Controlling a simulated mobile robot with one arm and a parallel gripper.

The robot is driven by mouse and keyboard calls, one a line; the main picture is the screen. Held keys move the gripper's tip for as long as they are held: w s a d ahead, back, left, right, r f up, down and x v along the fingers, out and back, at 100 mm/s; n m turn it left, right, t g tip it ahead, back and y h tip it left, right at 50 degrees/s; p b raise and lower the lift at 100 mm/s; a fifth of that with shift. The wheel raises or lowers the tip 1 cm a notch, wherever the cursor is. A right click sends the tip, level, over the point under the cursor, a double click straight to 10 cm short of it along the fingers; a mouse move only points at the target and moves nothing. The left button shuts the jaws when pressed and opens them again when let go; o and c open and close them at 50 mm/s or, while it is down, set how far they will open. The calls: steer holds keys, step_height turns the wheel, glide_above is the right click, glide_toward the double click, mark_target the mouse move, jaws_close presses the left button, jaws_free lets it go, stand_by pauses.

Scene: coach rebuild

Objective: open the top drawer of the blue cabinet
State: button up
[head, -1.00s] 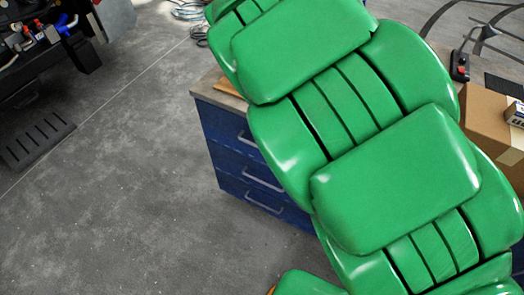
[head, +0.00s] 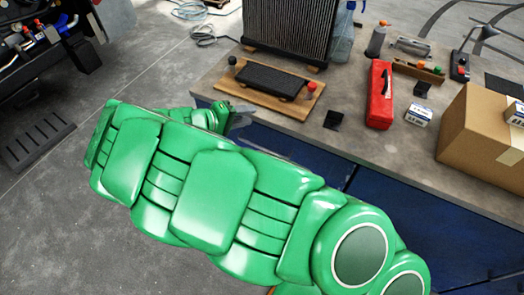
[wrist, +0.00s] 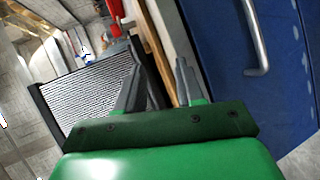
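The blue cabinet (head: 430,215) stands under a grey worktop in the head view. My green arm hides its left drawers there. In the wrist view a blue drawer front (wrist: 225,50) with a metal bar handle (wrist: 257,40) fills the right side, and the drawer looks shut. My gripper (wrist: 158,75) has its two grey fingers apart with nothing between them. It is to the left of the handle in that view, not touching it. In the head view my gripper (head: 238,117) is at the worktop's left front edge, partly hidden by my arm.
The worktop (head: 300,132) bears a radiator (head: 290,30), a wooden board with a black block (head: 270,80), a red case (head: 380,95), a cardboard box (head: 480,130) and small parts. Open concrete floor (head: 90,230) lies to the left.

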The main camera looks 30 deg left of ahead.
steer(key=s+d+f+n+t, duration=0.1)
steer(key=s+f+n, duration=0.15)
steer(key=f, duration=0.45)
steer(key=s+d+f+n+t, duration=0.1)
steer(key=s+d+f+t, duration=0.1)
steer(key=s+f, duration=0.3)
steer(key=f+x, duration=0.1)
steer(key=x, duration=0.7)
steer(key=shift+w+a+f+m+y, duration=0.15)
steer(key=shift+w+a+m+y, duration=0.05)
steer(key=shift+a+m+y, duration=0.15)
jaws_close()
